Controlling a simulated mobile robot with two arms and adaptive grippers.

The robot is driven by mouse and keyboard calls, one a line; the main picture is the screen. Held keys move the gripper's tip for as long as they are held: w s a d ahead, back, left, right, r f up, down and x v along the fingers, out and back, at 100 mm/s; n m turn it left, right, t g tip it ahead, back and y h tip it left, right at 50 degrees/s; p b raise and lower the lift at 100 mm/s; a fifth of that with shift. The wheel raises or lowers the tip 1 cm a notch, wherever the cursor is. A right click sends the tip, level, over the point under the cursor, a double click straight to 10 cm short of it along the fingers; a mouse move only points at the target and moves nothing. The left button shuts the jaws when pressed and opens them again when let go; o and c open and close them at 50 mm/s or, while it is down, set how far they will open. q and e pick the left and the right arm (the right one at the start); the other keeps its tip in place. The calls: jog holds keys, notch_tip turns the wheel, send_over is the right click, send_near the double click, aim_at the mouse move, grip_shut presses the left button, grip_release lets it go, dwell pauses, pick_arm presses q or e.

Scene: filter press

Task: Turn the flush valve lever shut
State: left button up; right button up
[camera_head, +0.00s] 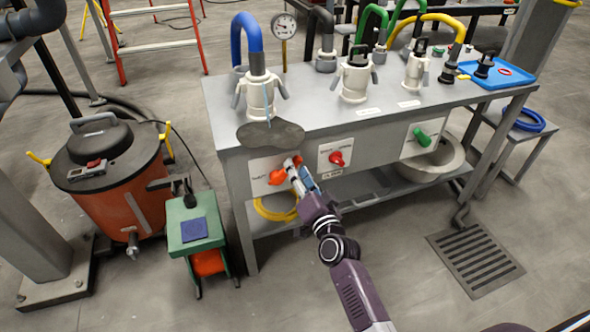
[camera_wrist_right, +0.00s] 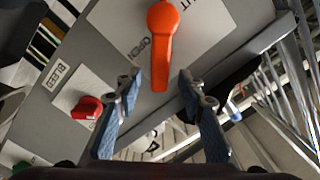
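The orange flush valve lever (camera_head: 277,177) is on a white plate on the bench's front panel, at the left end. In the right wrist view the lever (camera_wrist_right: 162,50) has a round hub at the top and its handle points down the picture, beside the word OPEN. My right gripper (camera_head: 299,174) is right at the lever in the head view. In the wrist view the gripper (camera_wrist_right: 159,84) is open, its blue-padded fingers on either side of the handle's end, with gaps visible. The label's other word is partly cut off. My left gripper is not in view.
A red knob (camera_head: 337,158) labelled BLEED (camera_wrist_right: 88,107) and a green knob (camera_head: 423,137) share the panel. A green cart (camera_head: 196,228) and an orange vacuum (camera_head: 112,182) stand left of the bench.

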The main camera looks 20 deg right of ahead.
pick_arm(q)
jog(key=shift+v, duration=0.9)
pick_arm(e)
jog(key=shift+w, duration=1.15)
grip_shut()
